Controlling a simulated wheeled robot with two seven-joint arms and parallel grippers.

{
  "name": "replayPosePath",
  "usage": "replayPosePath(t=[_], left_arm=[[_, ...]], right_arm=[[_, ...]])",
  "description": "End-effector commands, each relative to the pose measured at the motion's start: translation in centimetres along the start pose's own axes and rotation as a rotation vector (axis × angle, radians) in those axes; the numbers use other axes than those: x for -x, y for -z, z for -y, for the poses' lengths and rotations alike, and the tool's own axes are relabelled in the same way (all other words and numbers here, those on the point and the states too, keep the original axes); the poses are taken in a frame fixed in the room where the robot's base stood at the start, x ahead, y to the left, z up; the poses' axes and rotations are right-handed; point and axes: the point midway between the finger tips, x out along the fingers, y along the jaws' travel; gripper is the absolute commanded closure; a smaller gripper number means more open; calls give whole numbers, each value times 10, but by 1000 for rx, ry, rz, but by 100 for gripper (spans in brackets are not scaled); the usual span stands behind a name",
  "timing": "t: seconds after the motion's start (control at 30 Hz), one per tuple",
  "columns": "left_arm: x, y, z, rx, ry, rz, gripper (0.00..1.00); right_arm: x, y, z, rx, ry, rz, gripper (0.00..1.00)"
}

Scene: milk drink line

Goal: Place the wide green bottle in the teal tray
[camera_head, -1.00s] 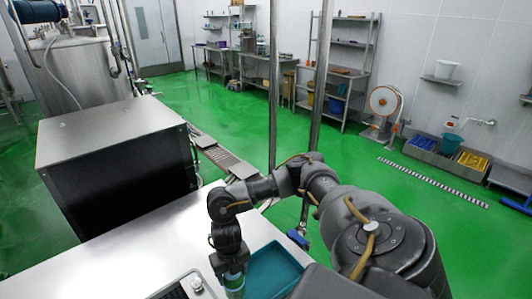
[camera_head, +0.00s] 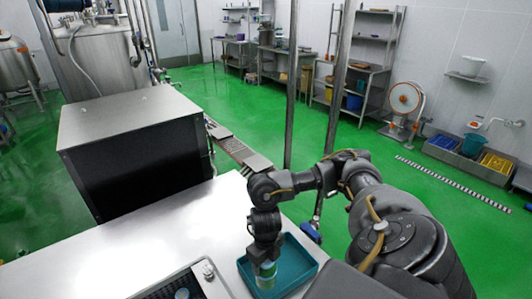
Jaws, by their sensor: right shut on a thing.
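The teal tray (camera_head: 303,272) lies on the steel worktop at the bottom middle. My right gripper (camera_head: 265,260) points down over the tray and is shut on the wide green bottle (camera_head: 266,275). The bottle is upright, with a pale band and a green lower part. It shows inside the tray's outline; I cannot tell whether it touches the tray floor. The gripper's fingers and the bottle's top are partly hidden by my wrist. My left gripper is not in view.
A black rack with a steel frame (camera_head: 185,283) sits left of the tray. Bare worktop (camera_head: 130,248) lies between them. Steel posts (camera_head: 292,80) rise beyond the worktop.

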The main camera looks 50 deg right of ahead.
Motion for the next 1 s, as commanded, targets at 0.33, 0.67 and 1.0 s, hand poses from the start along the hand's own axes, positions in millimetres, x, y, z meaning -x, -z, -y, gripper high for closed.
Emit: replayPosePath(t=[0.33, 0.67, 1.0], left_arm=[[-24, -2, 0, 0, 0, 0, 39], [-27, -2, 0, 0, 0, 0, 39], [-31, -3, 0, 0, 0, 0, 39]], right_arm=[[-56, -43, 36, -4, -1, -1, 93], [-66, -52, 43, 0, 0, 1, 93], [-99, -54, 45, 0, -1, 0, 93]])
